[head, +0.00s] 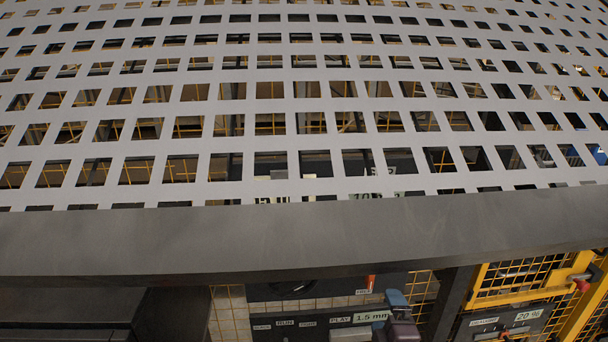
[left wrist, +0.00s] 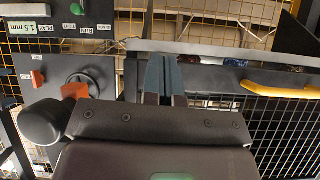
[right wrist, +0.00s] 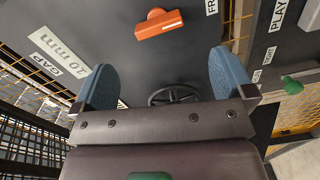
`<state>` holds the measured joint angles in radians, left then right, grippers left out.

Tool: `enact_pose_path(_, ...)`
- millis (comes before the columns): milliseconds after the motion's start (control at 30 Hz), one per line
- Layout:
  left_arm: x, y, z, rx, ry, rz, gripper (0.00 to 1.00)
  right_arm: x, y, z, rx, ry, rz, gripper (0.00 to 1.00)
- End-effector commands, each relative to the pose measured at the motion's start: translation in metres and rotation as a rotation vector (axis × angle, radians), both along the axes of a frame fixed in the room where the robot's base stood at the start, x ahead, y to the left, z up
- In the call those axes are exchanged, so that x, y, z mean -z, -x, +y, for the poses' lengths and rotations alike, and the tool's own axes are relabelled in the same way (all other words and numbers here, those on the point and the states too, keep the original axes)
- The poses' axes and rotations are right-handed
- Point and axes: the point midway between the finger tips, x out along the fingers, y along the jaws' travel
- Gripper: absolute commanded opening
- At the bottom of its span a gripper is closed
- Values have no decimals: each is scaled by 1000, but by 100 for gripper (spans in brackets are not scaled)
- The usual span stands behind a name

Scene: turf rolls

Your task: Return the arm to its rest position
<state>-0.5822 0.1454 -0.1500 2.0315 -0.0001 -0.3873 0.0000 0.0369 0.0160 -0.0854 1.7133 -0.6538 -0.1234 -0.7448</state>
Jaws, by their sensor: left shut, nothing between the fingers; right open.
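My right gripper (head: 396,298) shows low in the head view, below the grey beam, with its blue fingers up against a control panel's labels. In the right wrist view its two blue fingers stand wide apart (right wrist: 160,82), with nothing between them. A black handwheel (right wrist: 175,94) and an orange handle (right wrist: 158,24) on a dark panel lie beyond them. My left gripper (left wrist: 165,78) has its fingers together in the left wrist view, and they hold nothing. The left gripper cannot be made out in the head view.
A pale perforated grid (head: 230,195) fills the upper head view, above a dark grey beam (head: 300,240). Yellow mesh fencing (head: 520,275) stands at lower right. The left wrist view shows an orange piece (left wrist: 75,90) and a yellow bar (left wrist: 282,90). A green knob (right wrist: 293,86) is at right.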

Motion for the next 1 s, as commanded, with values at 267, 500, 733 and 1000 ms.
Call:
enact_pose_path(267,0,0,0,0,1,-1,0,-9,11,-7,43,-520,56,100)
enact_pose_path(500,0,0,0,-1,1,1,0,25,71,-24,132,-974,197,100)
enact_pose_path(733,2,1,0,-1,1,4,0,70,161,-42,271,-1255,360,100)
enact_pose_path(1000,2,1,0,-1,1,5,0,109,251,-59,395,-1265,481,100)
